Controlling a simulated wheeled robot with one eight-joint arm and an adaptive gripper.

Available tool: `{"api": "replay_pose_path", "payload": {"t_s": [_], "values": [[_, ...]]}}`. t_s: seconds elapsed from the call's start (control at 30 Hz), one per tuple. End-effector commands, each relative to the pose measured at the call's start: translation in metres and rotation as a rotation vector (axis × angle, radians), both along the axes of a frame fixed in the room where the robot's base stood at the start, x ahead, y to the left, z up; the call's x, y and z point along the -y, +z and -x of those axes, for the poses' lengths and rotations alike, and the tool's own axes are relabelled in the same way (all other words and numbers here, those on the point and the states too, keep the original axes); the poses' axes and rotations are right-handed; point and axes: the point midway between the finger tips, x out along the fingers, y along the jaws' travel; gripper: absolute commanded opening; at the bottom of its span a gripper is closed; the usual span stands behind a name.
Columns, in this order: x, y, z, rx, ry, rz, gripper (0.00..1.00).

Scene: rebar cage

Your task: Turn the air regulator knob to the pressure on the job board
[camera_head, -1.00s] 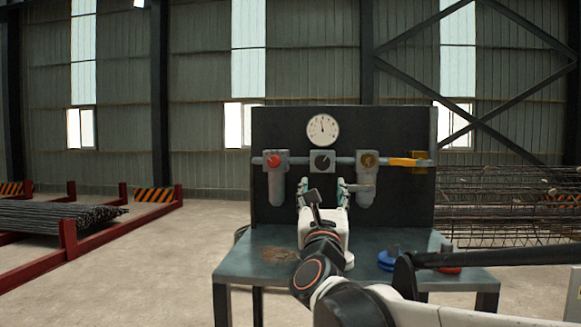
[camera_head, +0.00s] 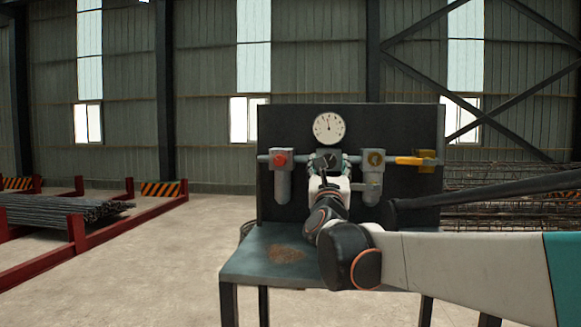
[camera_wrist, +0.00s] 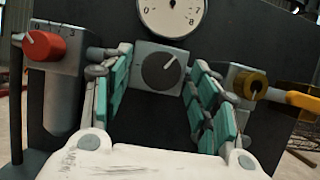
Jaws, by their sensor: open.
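The dark round knob (camera_wrist: 160,71), with a pale pointer line, sits on a grey square block on the panel. In the head view the knob (camera_head: 329,160) is below the gauge, partly covered by my gripper. In the wrist view the pointer line leans up and right. My gripper (camera_wrist: 158,64) is open, its teal fingers left and right of the knob; contact cannot be told. In the head view my gripper (camera_head: 329,166) is at the panel. The white gauge (camera_head: 328,128) has its needle pointing nearly straight up. No job board can be made out.
A red knob (camera_wrist: 45,45) on a grey filter body is to the left. A brass fitting (camera_wrist: 250,85) and yellow lever (camera_head: 410,161) are to the right. The steel table (camera_head: 255,262) stands below the panel (camera_head: 400,125). Red rebar racks stand left.

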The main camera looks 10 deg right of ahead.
Motion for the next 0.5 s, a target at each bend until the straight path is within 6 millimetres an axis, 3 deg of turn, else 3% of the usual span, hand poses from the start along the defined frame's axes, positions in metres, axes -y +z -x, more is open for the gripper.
{"api": "replay_pose_path", "payload": {"t_s": [0.07,0.27,0.5], "values": [[0.0,0.0,0.0001,0.0,0.0,0.0,0.55],[-0.0001,-0.0001,0.0003,0.0,0.0,0.0,0.1],[-0.0015,0.0002,-0.0001,0.016,0.001,-0.047,0.1]]}}
